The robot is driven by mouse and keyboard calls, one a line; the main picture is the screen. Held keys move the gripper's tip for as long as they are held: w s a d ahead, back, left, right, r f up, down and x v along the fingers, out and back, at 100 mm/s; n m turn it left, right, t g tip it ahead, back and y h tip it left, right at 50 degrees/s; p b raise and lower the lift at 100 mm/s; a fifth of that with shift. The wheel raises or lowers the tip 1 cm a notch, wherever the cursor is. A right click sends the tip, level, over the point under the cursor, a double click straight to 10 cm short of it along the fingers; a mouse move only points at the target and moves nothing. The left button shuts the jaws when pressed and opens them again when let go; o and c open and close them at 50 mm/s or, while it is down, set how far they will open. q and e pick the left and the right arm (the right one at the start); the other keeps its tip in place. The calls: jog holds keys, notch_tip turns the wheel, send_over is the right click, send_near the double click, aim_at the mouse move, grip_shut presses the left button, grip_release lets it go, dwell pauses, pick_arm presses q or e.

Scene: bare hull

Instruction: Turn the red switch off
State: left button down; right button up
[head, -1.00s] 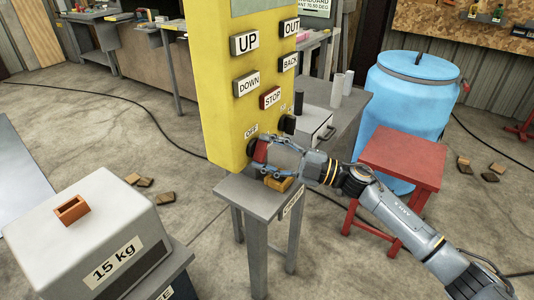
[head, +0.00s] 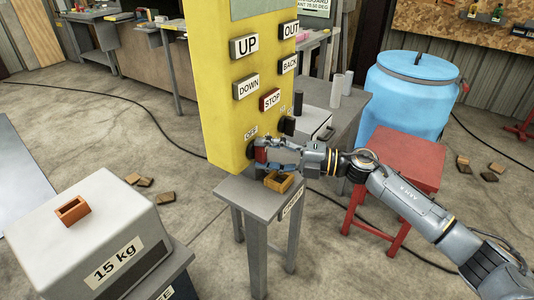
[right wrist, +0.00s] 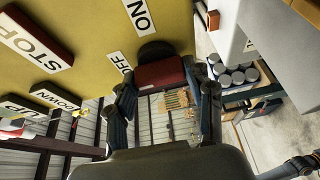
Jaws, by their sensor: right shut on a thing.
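The red switch (right wrist: 160,74) sits on a dark round base low on the yellow control panel (head: 217,85). In the right wrist view it is beside the OFF label (right wrist: 121,63), with the ON label (right wrist: 138,18) farther off. My right gripper (right wrist: 160,82) is shut on the red switch, one finger on each side of it. In the head view my right gripper (head: 266,151) reaches the panel from the right and hides much of the switch (head: 260,153). My left gripper is not in view.
A small grey table (head: 247,198) with a yellow-orange block (head: 280,183) stands below my right gripper. A red stool (head: 405,155) and a blue barrel (head: 410,105) stand to the right. A grey 15 kg weight (head: 85,235) is at the front left.

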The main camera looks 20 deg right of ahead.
jog(key=o, duration=1.2)
jog(key=shift+c, duration=0.2)
jog(key=v, duration=1.2)
